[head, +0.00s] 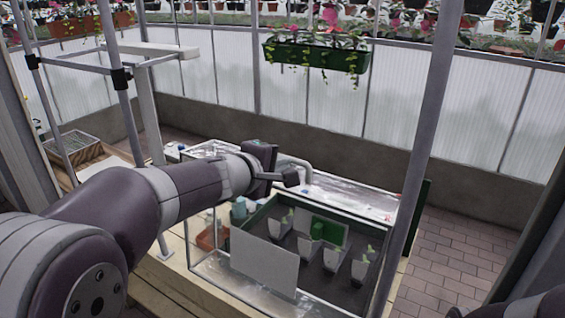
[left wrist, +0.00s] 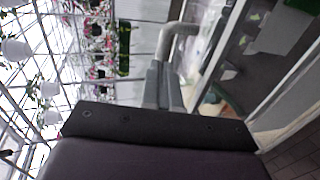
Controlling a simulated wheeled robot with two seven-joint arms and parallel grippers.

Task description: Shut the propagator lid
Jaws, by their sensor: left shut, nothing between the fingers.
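The propagator (head: 345,303) is a clear-walled box on a wooden bench in the head view, with pots of seedlings inside. Its clear, shiny lid (head: 350,196) shows along the far side and appears open; its exact angle is hard to tell. A grey curved handle (head: 297,160) is on the lid, and it also shows in the left wrist view (left wrist: 181,29). My left gripper (head: 290,178) is shut and empty, close by the handle. In the left wrist view its fingertips (left wrist: 164,68) are just below the handle; contact is unclear.
Inside the box are white pots (head: 305,246) and a green block (head: 328,232). A pale panel (head: 264,262) is at its front. A grey post (head: 420,150) stands at the right. A green planter (head: 316,58) hangs behind. Brick floor (head: 460,250) is clear at right.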

